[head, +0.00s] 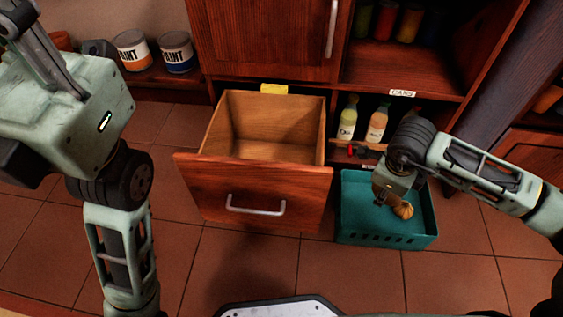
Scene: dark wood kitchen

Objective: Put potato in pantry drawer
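The pantry drawer (254,192) is pulled open in the middle of the head view, and its wooden inside looks empty. A small tan-orange item, apparently the potato (404,210), is at the teal crate (428,234) on the floor, right of the drawer. My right gripper (392,202) points down into the crate, right at the potato and partly covering it. Whether its fingers are closed on the potato is not clear. My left gripper (42,45) is raised at the upper left, away from the drawer, and its fingertips are not clearly shown.
Two paint cans (132,50) stand on a shelf at the upper left. A closed cabinet door (262,40) is above the drawer. The tiled floor (260,262) in front is clear.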

